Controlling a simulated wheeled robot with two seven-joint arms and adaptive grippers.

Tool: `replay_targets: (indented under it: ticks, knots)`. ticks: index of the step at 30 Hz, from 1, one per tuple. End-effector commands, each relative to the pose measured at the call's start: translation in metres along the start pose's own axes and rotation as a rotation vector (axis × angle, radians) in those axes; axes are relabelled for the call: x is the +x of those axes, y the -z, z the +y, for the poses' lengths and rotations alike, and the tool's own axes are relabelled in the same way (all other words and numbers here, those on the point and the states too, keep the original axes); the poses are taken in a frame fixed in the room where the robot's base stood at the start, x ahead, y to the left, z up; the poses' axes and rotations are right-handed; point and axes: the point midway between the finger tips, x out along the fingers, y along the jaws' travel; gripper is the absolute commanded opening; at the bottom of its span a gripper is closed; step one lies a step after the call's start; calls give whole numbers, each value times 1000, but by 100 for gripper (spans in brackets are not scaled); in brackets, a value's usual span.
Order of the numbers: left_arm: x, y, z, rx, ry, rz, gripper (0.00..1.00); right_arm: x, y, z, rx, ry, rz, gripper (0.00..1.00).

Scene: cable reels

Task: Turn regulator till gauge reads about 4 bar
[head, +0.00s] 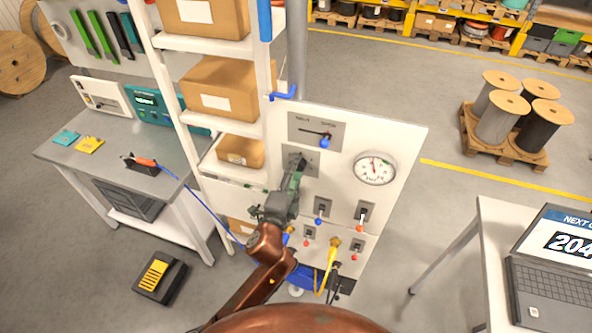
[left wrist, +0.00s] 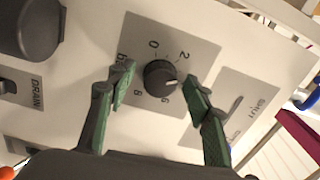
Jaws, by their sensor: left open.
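The regulator is a round black knob (left wrist: 160,77) on a grey plate with a printed scale. In the head view my left gripper (head: 296,172) is at the panel (head: 398,135) and hides most of the knob. The round white gauge (head: 375,168) is to its right, its needle pointing roughly upward; its numbers are too small to read.
A lever switch (head: 325,141) sits above the knob, and toggle switches (head: 320,208) sit below the gauge. A yellow cable (head: 331,258) hangs from the panel's lower part. Shelves with boxes (head: 218,85) stand left, a laptop table (head: 490,225) right.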

Motion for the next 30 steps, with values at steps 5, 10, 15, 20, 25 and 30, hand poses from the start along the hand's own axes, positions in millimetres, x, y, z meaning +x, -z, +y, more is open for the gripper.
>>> replay_targets:
  ticks: [5,10,15,20,25,30]
  knots:
    - [-1,0,0,0,1,0,47,0,-1,3,-2,-3,-1,40]
    - [-17,0,1,0,-1,0,47,0,0,1,-1,-1,-1,40]
    - [-52,0,1,0,-2,0,47,0,0,0,-1,0,0,40]
    - [-84,0,1,0,-1,0,47,0,0,0,0,0,0,40]
    - [-109,0,0,0,0,-1,47,0,0,0,0,0,0,40]
    - [-119,0,0,0,0,0,47,0,0,-1,0,1,0,40]
